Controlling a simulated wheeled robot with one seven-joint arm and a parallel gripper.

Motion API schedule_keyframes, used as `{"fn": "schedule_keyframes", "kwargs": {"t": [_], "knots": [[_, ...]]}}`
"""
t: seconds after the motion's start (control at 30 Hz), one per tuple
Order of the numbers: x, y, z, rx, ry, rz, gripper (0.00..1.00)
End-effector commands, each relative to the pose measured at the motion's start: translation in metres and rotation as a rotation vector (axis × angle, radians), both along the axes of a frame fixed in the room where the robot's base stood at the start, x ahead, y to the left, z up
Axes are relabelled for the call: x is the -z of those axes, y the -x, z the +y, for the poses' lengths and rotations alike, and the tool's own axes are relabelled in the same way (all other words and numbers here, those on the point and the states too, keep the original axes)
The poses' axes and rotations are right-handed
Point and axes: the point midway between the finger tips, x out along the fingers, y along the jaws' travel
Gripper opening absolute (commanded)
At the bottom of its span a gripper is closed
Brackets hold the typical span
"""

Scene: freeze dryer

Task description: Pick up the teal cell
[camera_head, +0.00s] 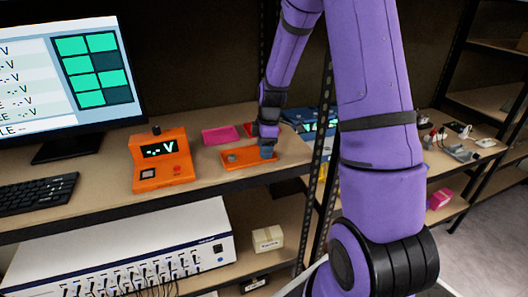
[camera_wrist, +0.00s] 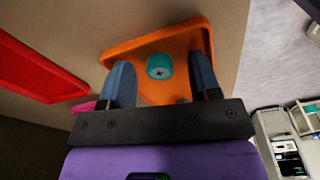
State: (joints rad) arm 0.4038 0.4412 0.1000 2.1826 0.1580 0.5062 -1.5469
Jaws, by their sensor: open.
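The teal cell (camera_wrist: 160,66) is a short round piece with a dark cross-like mark on its end, lying on the orange tray (camera_wrist: 140,48) in the wrist view. My gripper (camera_wrist: 161,61) is open. Its two blue-grey fingers are on either side of the cell, with a visible gap on each side. In the head view my gripper (camera_head: 267,151) is low over the right part of the orange tray (camera_head: 256,158). I cannot make out the teal cell there.
An orange meter (camera_head: 163,172) stands left of the tray, near a monitor (camera_head: 75,70) and keyboard (camera_head: 35,193). A pink tray (camera_head: 220,135) lies behind. A red tray (camera_wrist: 40,70) shows in the wrist view. A dark shelf post (camera_head: 322,150) stands to the right.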

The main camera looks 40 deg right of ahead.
Motion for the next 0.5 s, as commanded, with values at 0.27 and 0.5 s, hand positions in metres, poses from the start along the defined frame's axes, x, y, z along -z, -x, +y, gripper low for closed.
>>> {"fn": "schedule_keyframes", "kwargs": {"t": [0.27,0.5], "knots": [[-0.0003,0.0,-0.0002,0.001,0.0,-0.001,0.34],[-0.0005,-0.0002,-0.0001,0.001,0.0,-0.001,0.04]]}}
